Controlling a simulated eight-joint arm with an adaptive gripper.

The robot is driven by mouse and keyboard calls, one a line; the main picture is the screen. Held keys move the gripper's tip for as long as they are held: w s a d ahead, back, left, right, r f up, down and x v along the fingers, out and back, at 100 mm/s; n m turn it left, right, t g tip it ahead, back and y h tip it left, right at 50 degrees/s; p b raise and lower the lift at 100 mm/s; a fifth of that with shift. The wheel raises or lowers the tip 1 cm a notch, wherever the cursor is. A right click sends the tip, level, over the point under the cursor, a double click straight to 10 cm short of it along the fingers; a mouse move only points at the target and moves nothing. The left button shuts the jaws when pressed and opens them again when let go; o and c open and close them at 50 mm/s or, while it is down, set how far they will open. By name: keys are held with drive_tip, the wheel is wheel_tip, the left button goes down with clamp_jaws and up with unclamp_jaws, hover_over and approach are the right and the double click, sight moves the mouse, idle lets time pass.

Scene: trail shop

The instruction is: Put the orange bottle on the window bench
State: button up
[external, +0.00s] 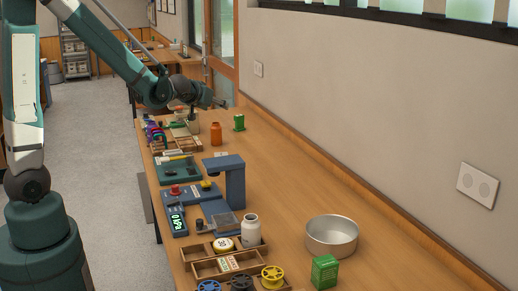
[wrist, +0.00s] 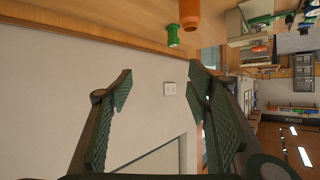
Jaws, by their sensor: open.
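The orange bottle (external: 215,134) stands upright on the long wooden bench (external: 290,185) along the wall, toward its far end. In the wrist view, the orange bottle (wrist: 190,14) shows at the top edge, partly cut off. My gripper (external: 221,103) is above the far part of the bench, higher than the bottle and apart from it. In the wrist view, my gripper (wrist: 161,73) has its two fingers spread, with nothing between them. A window strip runs above the long bench, and another wooden table (external: 160,54) stands at the back; I cannot tell which is the window bench.
A green container (external: 239,122) stands just right of the bottle. Nearer are a blue device (external: 235,180), a white jar (external: 250,230), a compartment tray (external: 205,268) with spools, a metal bowl (external: 332,238) and a green box (external: 324,272). The bench's right middle is clear.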

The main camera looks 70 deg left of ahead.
sight(214, 129)
drive_tip(key=w+a+f+n+y+b, duration=0.1)
drive_tip(key=a+f+n+y+b, duration=0.1)
drive_tip(key=a+f, duration=0.6)
drive_tip(key=a, duration=0.5)
drive_tip(key=shift+w+a+f+y, duration=0.15)
drive_tip(key=shift+w+y, duration=0.15)
drive_tip(key=shift+w, duration=0.1)
drive_tip(key=shift+f+b, duration=1)
drive_tip(key=shift+f, duration=1.9)
drive_tip(key=shift+f, duration=0.1)
drive_tip(key=shift+f, duration=0.5)
drive_tip(key=shift+b+x, duration=0.65)
drive_tip(key=shift+x, duration=1.9)
